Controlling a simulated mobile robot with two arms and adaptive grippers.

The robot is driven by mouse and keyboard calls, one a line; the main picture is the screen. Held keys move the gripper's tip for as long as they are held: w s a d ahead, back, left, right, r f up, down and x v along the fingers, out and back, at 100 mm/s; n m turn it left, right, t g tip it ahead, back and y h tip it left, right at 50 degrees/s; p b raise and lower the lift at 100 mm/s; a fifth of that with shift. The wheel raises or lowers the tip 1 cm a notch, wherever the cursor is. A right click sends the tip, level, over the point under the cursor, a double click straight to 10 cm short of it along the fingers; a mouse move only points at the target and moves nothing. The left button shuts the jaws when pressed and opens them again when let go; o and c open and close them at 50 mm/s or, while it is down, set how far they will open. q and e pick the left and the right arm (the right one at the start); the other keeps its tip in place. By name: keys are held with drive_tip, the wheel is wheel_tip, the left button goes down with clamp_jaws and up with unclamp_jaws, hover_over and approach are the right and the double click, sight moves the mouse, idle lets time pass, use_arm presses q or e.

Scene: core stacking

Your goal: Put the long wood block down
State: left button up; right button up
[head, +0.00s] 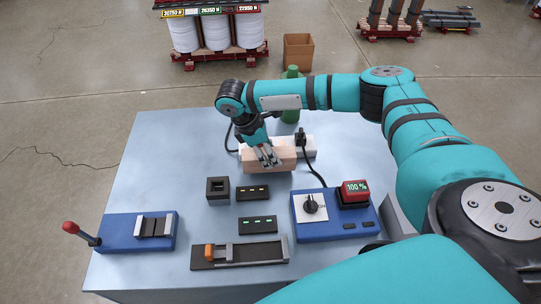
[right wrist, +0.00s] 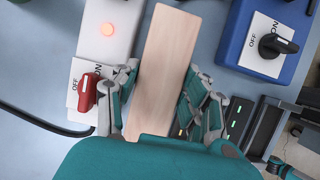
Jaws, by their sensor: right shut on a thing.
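The long wood block (head: 283,157) is pale and plain, and shows lengthwise in the right wrist view (right wrist: 170,50). My right gripper (head: 268,160) has its fingers on both long sides of the block and is shut on it, as the right wrist view (right wrist: 163,72) shows. The block is over the middle of the blue-grey table (head: 170,160), just in front of a white switch box (head: 307,147). I cannot tell whether its underside touches the table. My left gripper is not in view.
The white box's red switch (right wrist: 87,92) is close left of the gripper in the wrist view. A blue knob box (head: 310,206), black square holder (head: 217,190), dark panels (head: 253,193), slider (head: 240,252) and lever box (head: 125,232) stand nearer. The table's left side is clear.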

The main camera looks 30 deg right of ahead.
drive_tip(key=shift+f, duration=1.15)
drive_tip(key=o, duration=1.2)
drive_tip(key=shift+f, duration=0.1)
drive_tip(key=shift+o, duration=0.9)
